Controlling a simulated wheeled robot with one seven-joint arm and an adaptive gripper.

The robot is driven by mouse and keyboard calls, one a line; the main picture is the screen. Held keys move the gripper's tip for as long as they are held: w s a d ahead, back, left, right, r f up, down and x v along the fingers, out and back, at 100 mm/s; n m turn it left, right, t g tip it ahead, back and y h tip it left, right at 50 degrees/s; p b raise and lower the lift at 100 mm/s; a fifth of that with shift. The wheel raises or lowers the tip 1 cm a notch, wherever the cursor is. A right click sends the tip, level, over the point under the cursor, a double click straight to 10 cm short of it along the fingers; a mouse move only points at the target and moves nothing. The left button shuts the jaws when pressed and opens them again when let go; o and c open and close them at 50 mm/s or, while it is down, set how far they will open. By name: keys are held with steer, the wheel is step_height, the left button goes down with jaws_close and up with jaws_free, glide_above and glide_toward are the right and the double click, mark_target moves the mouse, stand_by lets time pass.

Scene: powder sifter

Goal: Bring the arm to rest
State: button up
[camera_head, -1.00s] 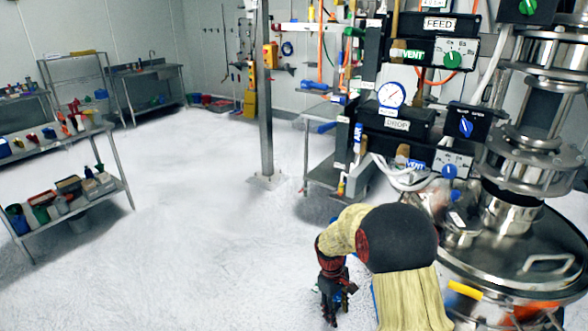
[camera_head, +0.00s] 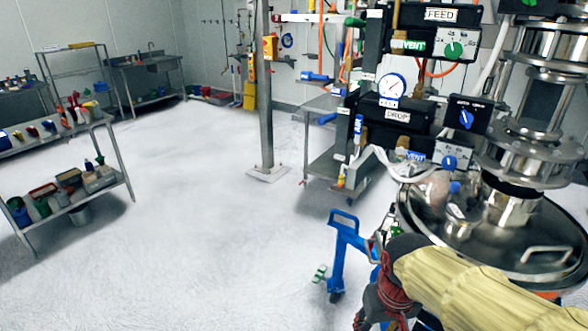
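My arm, in a pale yellow sleeve with dark joints, reaches in from the lower right in front of the sifter. Its dark red and black wrist end bends down toward the bottom edge. My gripper (camera_head: 366,316) is only partly in view there, dark and cut off by the frame. Its fingers do not show clearly, so I cannot tell whether it is open or shut. I see nothing held in it.
The steel sifter (camera_head: 425,200) with its round lid stands close at right, below the FEED and DROP control boxes (camera_head: 397,115). A blue wheeled frame (camera_head: 340,255) stands left of my wrist. A steel post (camera_head: 265,100) rises mid-floor. A shelf table (camera_head: 75,205) is at left. Open floor lies between.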

steer(key=s+d+r+t, duration=0.1)
steer(key=s+r+t, duration=0.3)
steer(key=s+r, duration=0.3)
steer(key=shift+s+d+r+m, duration=0.3)
steer(key=shift+s+r+m, duration=0.1)
steer(key=shift+r, duration=0.25)
stand_by(0.3)
